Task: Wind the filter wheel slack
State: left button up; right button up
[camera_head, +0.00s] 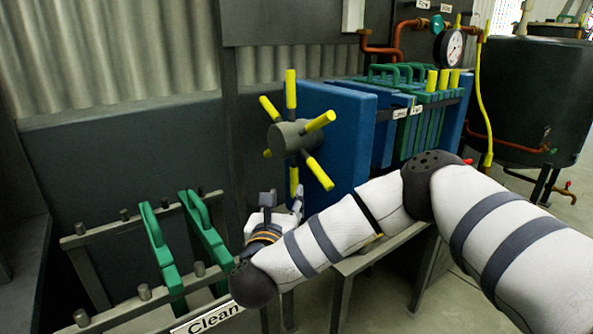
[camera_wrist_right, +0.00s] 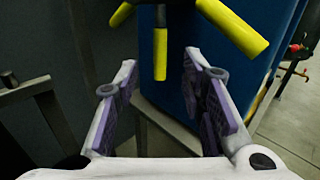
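The filter wheel (camera_head: 291,136) has a dark grey hub and several yellow spokes, and stands in front of the blue end plate (camera_head: 340,115) of the filter press. My right gripper (camera_head: 282,200) is just below the wheel in the head view, near its lowest spoke. In the right wrist view the gripper's two fingers (camera_wrist_right: 160,88) are spread apart with nothing between them. My left gripper is not in view.
A rack with green handles (camera_head: 160,250) and a "Clean" label (camera_head: 208,321) stands at the lower left. Green and blue filter plates (camera_head: 420,130) lie behind the blue end plate. A pressure gauge (camera_head: 452,46) and dark tank (camera_head: 530,95) stand at the right.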

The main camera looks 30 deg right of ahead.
aim_at(294, 177)
jog(key=x, duration=1.1)
jog(key=shift+d+r+b, duration=0.1)
jog(key=shift+b, duration=0.2)
grip_shut()
